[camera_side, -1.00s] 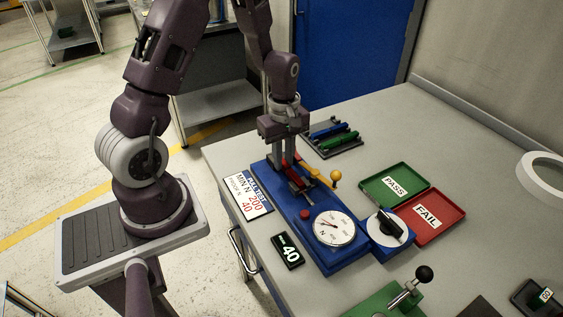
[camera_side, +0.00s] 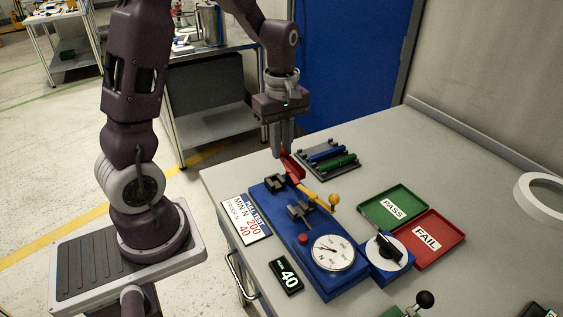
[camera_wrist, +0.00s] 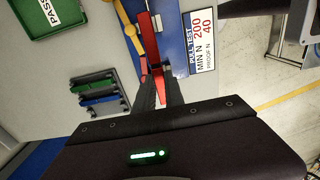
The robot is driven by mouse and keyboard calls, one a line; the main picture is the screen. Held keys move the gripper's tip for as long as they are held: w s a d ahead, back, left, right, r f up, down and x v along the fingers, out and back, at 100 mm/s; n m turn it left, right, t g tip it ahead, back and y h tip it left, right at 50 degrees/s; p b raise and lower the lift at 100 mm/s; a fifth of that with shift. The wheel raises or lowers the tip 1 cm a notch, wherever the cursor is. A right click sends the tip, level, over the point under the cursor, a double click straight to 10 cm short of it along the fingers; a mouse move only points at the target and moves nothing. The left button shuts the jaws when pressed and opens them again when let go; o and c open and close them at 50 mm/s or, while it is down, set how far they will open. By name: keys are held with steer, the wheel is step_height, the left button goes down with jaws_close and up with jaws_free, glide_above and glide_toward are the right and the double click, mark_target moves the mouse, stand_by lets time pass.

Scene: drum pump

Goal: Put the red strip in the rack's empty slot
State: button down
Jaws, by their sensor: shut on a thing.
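My gripper (camera_side: 284,154) is shut on the red strip (camera_side: 292,167), above the back end of the blue pull tester (camera_side: 315,259). In the wrist view, the red strip (camera_wrist: 150,40) runs away from the fingertips (camera_wrist: 158,84), over the tester's edge. The dark rack (camera_side: 357,168) lies flat on the table, right of and behind my gripper. It holds a blue strip (camera_side: 326,153) and a green strip (camera_side: 338,162). The rack (camera_wrist: 113,75) also shows in the wrist view, left of the fingers.
The tester has a yellow lever with a ball (camera_side: 334,199), a dial (camera_side: 333,253) and clamps. A green PASS tray (camera_side: 372,215) and a red FAIL tray (camera_side: 440,257) lie to the right. Table space between rack and trays is clear.

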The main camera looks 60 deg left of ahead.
steer(key=shift+r, duration=1.1)
steer(key=shift+w, duration=0.1)
steer(key=shift+w+a+f+n, duration=1.8)
steer(key=shift+w+a+n, duration=0.3)
steer(key=shift+w+n, duration=0.9)
steer(key=shift+w+a+f+n, duration=1.85)
steer(key=shift+w+a+n, duration=0.3)
steer(key=shift+w+n, duration=0.85)
steer(key=shift+w+a+f+n, duration=1.8)
steer(key=shift+w+a+n, duration=0.3)
steer(key=shift+w+n, duration=0.9)
steer(key=shift+f, duration=0.1)
steer(key=shift+f, duration=0.65)
steer(key=shift+f, duration=0.2)
steer(key=shift+f, duration=0.55)
